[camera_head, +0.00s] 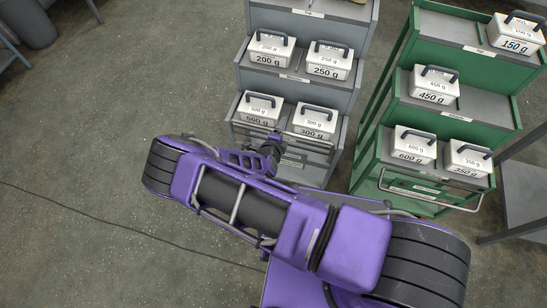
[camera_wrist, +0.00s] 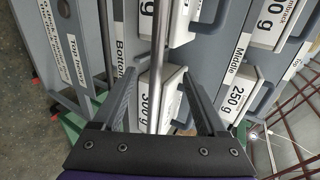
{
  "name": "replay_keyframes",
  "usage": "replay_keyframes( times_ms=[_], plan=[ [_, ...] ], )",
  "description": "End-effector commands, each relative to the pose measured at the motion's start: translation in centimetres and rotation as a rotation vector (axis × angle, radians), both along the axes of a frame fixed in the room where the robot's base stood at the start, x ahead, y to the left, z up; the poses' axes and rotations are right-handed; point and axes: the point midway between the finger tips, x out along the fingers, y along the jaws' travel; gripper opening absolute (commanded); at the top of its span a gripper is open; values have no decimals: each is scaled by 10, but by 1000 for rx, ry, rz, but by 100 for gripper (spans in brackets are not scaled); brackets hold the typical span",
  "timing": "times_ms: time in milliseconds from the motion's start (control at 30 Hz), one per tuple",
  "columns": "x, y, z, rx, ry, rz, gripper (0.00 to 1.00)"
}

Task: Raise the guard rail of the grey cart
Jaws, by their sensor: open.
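The grey cart (camera_head: 246,82) stands at the top middle of the head view, with labelled white boxes on its shelves. The guard rail (camera_head: 312,142) is a thin metal bar along the front of its bottom shelf, partly hidden by my arm. In the wrist view, one rail bar (camera_wrist: 161,50) runs between my open fingers, in front of the 300 g box (camera_wrist: 171,92). A second thin bar (camera_wrist: 106,40) passes left of the fingers. My gripper (camera_wrist: 160,76) is open around the first bar. It also shows in the head view (camera_head: 271,150) at the cart's front.
A green cart (camera_head: 367,180) with several boxes stands close on the right, its own rail (camera_head: 430,199) low at its front. A grey table (camera_head: 525,195) is at the right edge. Open floor (camera_head: 90,120) lies left; a thin cable (camera_head: 90,222) crosses it.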

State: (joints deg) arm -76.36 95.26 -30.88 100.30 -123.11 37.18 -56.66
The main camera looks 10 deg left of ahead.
Motion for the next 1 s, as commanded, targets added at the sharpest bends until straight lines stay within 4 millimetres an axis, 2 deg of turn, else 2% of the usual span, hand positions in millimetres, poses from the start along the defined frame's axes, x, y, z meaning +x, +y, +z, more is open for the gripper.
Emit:
replay_keyframes(
  times_ms=[1000],
  plan=[
    [-75, 7, 28, 1, 1, 1, 75]
  ],
)
